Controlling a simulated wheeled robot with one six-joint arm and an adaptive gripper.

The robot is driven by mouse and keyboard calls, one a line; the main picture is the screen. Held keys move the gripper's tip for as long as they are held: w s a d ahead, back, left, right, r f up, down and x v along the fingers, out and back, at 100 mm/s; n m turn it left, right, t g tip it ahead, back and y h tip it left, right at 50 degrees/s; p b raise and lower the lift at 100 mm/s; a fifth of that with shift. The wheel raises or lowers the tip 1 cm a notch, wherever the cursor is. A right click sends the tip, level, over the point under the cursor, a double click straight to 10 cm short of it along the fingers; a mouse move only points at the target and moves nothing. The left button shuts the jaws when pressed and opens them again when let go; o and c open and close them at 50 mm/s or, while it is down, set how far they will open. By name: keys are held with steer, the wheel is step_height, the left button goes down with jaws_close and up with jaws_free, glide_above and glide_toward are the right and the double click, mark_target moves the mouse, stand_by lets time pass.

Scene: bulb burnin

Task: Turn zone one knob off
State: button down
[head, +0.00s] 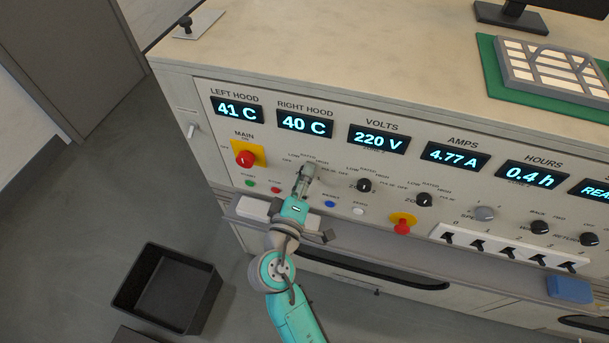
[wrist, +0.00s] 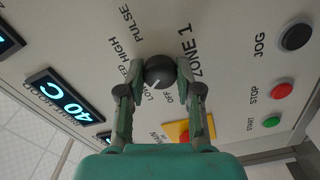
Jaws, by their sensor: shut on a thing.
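The zone one knob (wrist: 159,73) is a dark round knob on the cream panel, under the "ZONE 1" label in the wrist view. Its pale pointer line slants to the lower left, near the LOW label; OFF is printed just right of LOW. My gripper (wrist: 161,66) has one finger on each side of the knob and is shut on it. In the head view my gripper (head: 308,170) reaches the panel below the right hood display and mostly hides this knob.
A red main knob on a yellow plate (head: 246,157) is left of my gripper. Two more dark zone knobs (head: 364,185) are to the right. Green and red buttons (head: 276,190) sit below left. A ledge (head: 345,238) runs under the panel. A black bin (head: 168,290) stands on the floor.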

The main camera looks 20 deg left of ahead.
steer(key=n, duration=0.8)
steer(key=shift+n, duration=0.7)
steer(key=c, duration=0.8)
jaws_free()
steer(key=shift+o, duration=0.2)
steer(key=s, duration=0.7)
steer(key=shift+s+d, duration=0.25)
steer(key=shift+d, duration=0.1)
